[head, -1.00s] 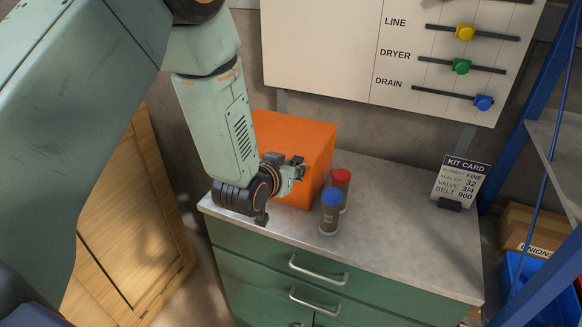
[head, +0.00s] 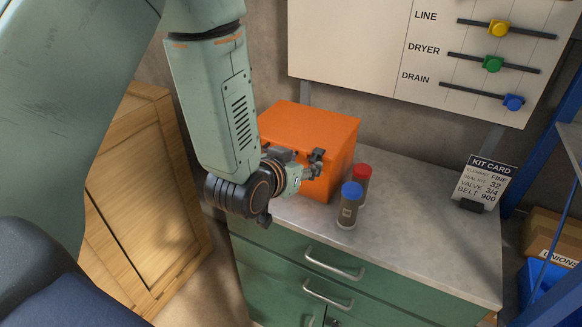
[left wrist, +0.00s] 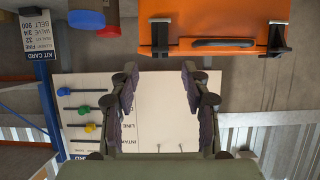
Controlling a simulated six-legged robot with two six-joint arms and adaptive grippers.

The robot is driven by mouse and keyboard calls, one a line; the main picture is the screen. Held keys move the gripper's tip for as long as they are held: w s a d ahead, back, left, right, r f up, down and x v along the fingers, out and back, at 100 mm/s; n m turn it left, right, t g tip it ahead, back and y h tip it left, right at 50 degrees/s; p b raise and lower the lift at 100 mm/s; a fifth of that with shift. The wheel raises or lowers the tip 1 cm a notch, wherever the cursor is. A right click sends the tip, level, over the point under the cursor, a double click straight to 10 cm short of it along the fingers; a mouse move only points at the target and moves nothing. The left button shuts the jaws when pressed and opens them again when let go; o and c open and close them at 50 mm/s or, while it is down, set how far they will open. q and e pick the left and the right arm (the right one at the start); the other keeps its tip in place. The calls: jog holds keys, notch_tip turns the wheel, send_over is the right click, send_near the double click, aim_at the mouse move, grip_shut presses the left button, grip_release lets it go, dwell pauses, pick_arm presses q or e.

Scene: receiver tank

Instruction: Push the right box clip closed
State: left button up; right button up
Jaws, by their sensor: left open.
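The orange box (head: 318,130) stands on the bench, its front partly hidden behind my left gripper (head: 303,166) in the head view. In the left wrist view, which is upside down, the box's orange front (left wrist: 225,25) shows at the top with a dark handle (left wrist: 223,43). One dark clip (left wrist: 160,38) sits left of the handle, on the kit card's side, and another dark clip (left wrist: 278,38) sits right of it. I cannot tell whether either is closed. My left gripper also shows in the left wrist view (left wrist: 160,85), open and empty, apart from the clips. My right gripper is not in view.
A blue-capped jar (head: 348,207) and a red-capped jar (head: 363,180) stand close right of the box. A kit card (head: 487,182) stands farther right on the grey benchtop (head: 430,220), with free room between. A slider board (head: 430,50) hangs behind.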

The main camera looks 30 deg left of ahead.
pick_arm(q)
jog(key=shift+v, duration=2.75)
jog(key=s+f+g+b, duration=0.3)
jog(key=s+f, duration=0.1)
jog(key=f, duration=0.5)
jog(key=s+f+g+b, duration=0.25)
jog(key=s+f, duration=0.25)
jog(key=f, duration=0.4)
jog(key=s+f+g+b, duration=0.3)
jog(key=s+f, duration=0.1)
jog(key=f, duration=0.5)
jog(key=s+f+g+b, duration=0.4)
jog(key=s+f+b, duration=0.4)
jog(key=s+f, duration=0.8)
jog(key=shift+s+f+n+b, duration=0.3)
jog(key=shift+f+n, duration=0.1)
jog(key=shift+f, duration=0.25)
